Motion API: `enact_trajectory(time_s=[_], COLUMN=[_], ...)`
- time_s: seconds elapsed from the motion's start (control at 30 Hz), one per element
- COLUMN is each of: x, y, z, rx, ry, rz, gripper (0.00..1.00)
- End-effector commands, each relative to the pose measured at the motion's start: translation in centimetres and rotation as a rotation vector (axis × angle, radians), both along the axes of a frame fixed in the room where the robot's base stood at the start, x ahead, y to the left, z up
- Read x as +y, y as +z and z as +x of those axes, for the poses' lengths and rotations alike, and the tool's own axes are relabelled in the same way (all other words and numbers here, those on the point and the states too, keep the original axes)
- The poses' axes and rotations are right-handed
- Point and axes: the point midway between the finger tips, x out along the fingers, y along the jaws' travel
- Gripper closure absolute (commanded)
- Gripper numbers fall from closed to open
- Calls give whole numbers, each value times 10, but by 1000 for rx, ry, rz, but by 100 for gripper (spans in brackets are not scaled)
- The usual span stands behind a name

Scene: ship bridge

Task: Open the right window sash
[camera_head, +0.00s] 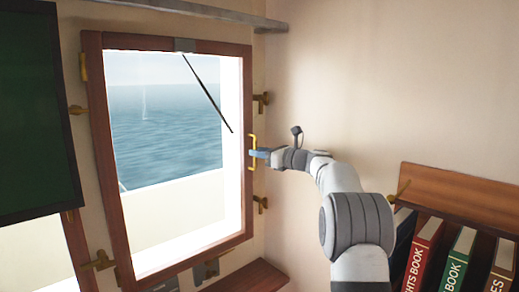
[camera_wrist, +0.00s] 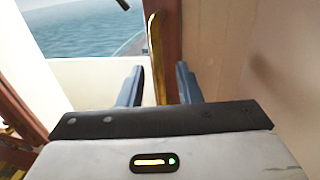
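The right window sash (camera_head: 107,165) is a brown wooden frame around a pane, with sea beyond it. It appears to sit in its opening; a small gap cannot be ruled out. A vertical brass handle (camera_head: 252,140) is on its right side, and it also shows in the wrist view (camera_wrist: 155,50). My gripper (camera_head: 259,153) is at this handle. In the wrist view my gripper's two fingers (camera_wrist: 158,85) stand apart with the handle between them. Room shows on both sides of the handle, and I see no finger pressing on it.
Brass latches (camera_head: 261,101) (camera_head: 261,203) sit on the wall right of the sash, with others at its left. A dark green panel (camera_head: 27,110) is at far left. A shelf with books (camera_head: 424,250) stands at lower right. A ledge (camera_head: 249,279) lies below the window.

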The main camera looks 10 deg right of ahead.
Motion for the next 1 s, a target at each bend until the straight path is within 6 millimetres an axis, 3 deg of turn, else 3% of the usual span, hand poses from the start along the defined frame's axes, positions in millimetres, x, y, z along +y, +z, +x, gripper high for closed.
enact_trajectory(time_s=[0.33, 0.73, 1.0], x=[4, 4, 4], y=[-1, 0, 0], z=[5, 5, 5], rx=[-1, 0, -1], ry=[-1, -1, -2], rz=[-1, -1, -1], gripper=[69, 100, 100])
